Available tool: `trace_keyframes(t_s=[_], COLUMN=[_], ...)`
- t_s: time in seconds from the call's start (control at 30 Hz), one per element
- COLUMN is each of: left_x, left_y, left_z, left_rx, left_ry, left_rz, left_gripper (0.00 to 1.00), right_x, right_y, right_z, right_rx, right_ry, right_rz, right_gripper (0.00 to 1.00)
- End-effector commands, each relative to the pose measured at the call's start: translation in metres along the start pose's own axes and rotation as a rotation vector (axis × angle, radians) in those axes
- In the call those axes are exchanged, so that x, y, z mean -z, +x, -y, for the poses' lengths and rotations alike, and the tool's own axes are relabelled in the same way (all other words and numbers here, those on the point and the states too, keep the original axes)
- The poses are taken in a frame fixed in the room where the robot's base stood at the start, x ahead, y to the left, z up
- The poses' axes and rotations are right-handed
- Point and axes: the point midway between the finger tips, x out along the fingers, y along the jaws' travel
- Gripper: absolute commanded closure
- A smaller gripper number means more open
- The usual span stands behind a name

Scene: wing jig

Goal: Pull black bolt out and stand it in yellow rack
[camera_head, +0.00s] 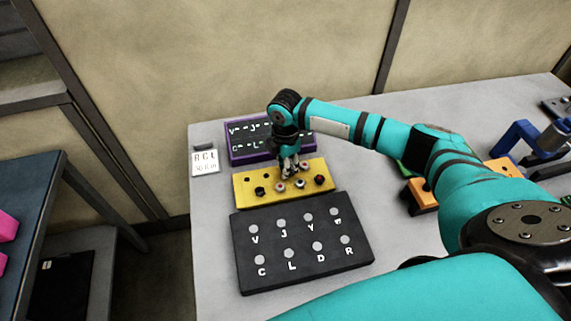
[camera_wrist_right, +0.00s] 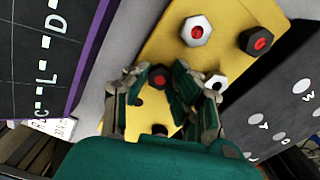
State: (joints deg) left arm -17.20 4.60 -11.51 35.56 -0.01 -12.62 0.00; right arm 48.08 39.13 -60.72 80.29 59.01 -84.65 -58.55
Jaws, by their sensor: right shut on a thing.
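The yellow rack (camera_head: 246,202) lies on the grey table with several bolts standing in it. My right gripper (camera_head: 289,166) points down over the back middle of the rack. In the right wrist view its fingers (camera_wrist_right: 159,82) are shut on a black bolt with a red centre (camera_wrist_right: 158,74); the fingers partly hide it, and I cannot tell whether its lower end touches the rack. Another black bolt with a red centre (camera_wrist_right: 257,40) stands at the rack's right end. A silver bolt with a red centre (camera_wrist_right: 196,30) stands nearby. My left gripper is not in view.
A black lettered board (camera_head: 300,270) lies in front of the rack and a purple-edged lettered board (camera_head: 235,148) behind it. A white label card (camera_head: 205,161) lies at the left. Orange (camera_head: 421,195) and blue (camera_head: 535,140) fixtures stand at the right.

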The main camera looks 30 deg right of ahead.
Motion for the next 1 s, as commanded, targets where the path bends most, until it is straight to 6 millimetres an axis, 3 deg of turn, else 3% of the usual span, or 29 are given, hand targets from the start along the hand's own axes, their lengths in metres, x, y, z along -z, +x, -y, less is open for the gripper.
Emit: trace_keyframes(t_s=[0.07,0.1,0.3,0.67,1.0], left_x=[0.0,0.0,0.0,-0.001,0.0], left_y=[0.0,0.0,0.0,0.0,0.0], left_z=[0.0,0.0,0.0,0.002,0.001], left_rx=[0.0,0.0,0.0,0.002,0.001], left_ry=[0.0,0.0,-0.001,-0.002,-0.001], left_rz=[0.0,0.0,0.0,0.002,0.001], left_gripper=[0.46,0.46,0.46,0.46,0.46], right_x=[0.0,0.0,0.0,0.0,0.0], right_y=[0.0,0.0,-0.001,-0.008,-0.074], right_z=[0.0,0.0,0.0,-0.001,-0.001], right_rx=[0.0,0.0,-0.001,-0.003,-0.004], right_ry=[0.0,0.0,0.0,0.0,-0.001], right_rz=[0.0,0.0,0.0,0.0,-0.001], right_gripper=[1.0,0.74,0.49,0.49,0.49])
